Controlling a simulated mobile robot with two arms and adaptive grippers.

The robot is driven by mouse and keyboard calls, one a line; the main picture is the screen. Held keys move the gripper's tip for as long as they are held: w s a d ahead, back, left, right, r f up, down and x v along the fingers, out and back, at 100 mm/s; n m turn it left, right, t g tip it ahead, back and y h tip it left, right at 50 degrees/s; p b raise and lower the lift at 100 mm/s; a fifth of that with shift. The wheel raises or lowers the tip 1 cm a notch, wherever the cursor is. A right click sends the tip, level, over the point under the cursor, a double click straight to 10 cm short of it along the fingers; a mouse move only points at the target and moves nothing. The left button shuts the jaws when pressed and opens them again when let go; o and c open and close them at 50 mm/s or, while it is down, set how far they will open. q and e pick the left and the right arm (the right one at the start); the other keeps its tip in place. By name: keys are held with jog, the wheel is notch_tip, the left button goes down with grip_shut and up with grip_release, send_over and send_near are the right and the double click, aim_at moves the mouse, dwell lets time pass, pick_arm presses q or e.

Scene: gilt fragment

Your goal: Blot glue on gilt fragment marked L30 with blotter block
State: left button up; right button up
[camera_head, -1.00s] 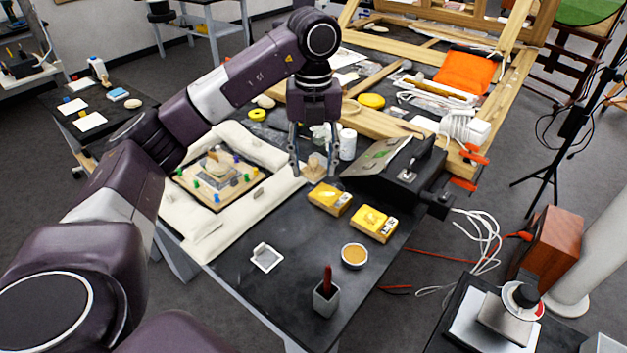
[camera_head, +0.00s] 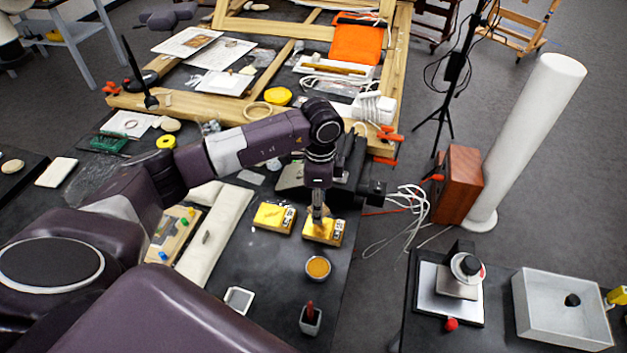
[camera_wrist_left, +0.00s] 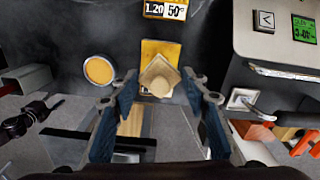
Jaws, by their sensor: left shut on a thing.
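My left gripper (camera_head: 318,212) is shut on the blotter block (camera_wrist_left: 158,75), a small tan block with a square face, seen between its fingers (camera_wrist_left: 160,92) in the left wrist view. It holds the block over the right-hand yellow gilt fragment (camera_head: 323,231), which also shows in the wrist view (camera_wrist_left: 160,50). I cannot tell whether block and fragment touch. This fragment's label is hidden from the wrist camera and too small to read in the head view. A second gilt fragment (camera_head: 272,215) lies to its left; its label (camera_wrist_left: 165,11) seems to read "L20 50". My right gripper is not in view.
A round dish of amber contents (camera_head: 318,267) stands just in front of the fragments. A small cup with a red handle (camera_head: 311,319) and a white square tray (camera_head: 239,299) are nearer. Bare tabletop lies left of the dish.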

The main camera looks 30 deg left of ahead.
aim_at(320, 227)
pick_arm(q)
jog(key=shift+d+f, duration=0.15)
jog(key=shift+f, duration=0.05)
jog(key=shift+d, duration=0.2)
jog(key=shift+f+b, duration=1.3)
jog(key=shift+f, duration=0.45)
jog(key=shift+f+b, duration=0.45)
jog(key=shift+f, duration=0.25)
jog(key=shift+a+f, duration=0.1)
jog(key=shift+f, duration=0.2)
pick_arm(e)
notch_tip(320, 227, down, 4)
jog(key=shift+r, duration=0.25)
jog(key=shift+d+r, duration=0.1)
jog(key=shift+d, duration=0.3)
pick_arm(q)
jog(key=shift+f, duration=0.2)
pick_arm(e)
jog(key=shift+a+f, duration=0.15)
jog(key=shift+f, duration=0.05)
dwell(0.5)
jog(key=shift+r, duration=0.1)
